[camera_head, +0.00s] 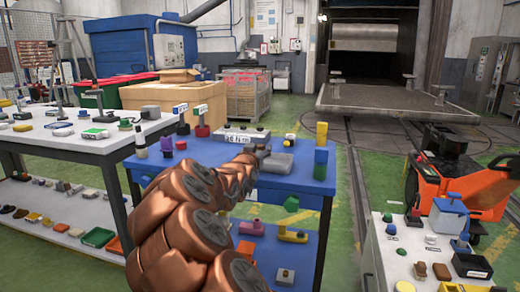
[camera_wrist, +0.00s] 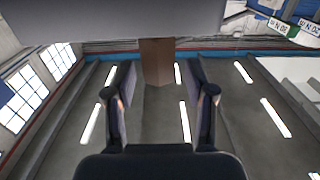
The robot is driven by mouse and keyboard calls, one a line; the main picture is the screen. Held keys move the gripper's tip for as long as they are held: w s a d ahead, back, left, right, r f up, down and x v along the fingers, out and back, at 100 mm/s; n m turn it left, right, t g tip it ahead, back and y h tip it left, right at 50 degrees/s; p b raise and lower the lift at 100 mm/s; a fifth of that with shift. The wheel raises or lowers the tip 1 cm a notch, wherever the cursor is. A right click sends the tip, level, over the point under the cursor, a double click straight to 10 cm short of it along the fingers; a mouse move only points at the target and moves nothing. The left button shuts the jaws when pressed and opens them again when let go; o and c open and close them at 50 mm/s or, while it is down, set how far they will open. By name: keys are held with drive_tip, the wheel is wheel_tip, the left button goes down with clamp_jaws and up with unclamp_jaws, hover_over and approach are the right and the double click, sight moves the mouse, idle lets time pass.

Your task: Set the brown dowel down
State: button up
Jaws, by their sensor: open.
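The brown dowel (camera_wrist: 156,60) shows in the wrist view between and beyond my fingertips, with a visible gap on each side. That view appears upside down, and the dowel's other end meets or passes behind a pale grey surface (camera_wrist: 110,18) along the top edge. I cannot make out the dowel in the head view, where my copper-coloured arm hides part of the blue table (camera_head: 210,152). My gripper (camera_wrist: 160,72) is open. In the head view it is small and partly hidden near the table's middle.
Green, yellow and blue blocks (camera_head: 321,157) stand stacked at the table's right. Dark and red pieces stand at its left, and a white labelled block (camera_head: 247,138) at the back. A white bench (camera_head: 75,140) is left, a cluttered white table (camera_head: 410,250) right, and an orange truck (camera_head: 470,190) beyond.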

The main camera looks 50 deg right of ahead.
drive_tip(key=v, duration=1)
drive_tip(key=shift+s+a+p, duration=0.2)
drive_tip(key=shift+a+p, duration=0.05)
drive_tip(key=shift+p, duration=0.05)
drive_tip(key=w+a+f+n+y, duration=0.3)
drive_tip(key=a+f+y, duration=0.5)
drive_tip(key=a+f, duration=0.4)
drive_tip(key=s+a+f+n+g+y, duration=0.1)
drive_tip(key=s+a+f+n+y, duration=0.15)
drive_tip(key=a, duration=0.55)
drive_tip(key=s+a+f+n+y, duration=0.1)
drive_tip(key=a+f+y, duration=0.2)
drive_tip(key=a, duration=0.5)
drive_tip(key=s+a+f+n+g+y, duration=0.3)
drive_tip(key=s+a+f+n+g, duration=0.1)
drive_tip(key=s+a, duration=0.75)
drive_tip(key=s+a+r+n+g, duration=0.1)
drive_tip(key=s+a+n+g, duration=0.2)
drive_tip(key=s, duration=0.9)
drive_tip(key=shift+s+a+g, duration=0.3)
drive_tip(key=shift+a+g, duration=0.4)
drive_tip(key=shift+a, duration=0.4)
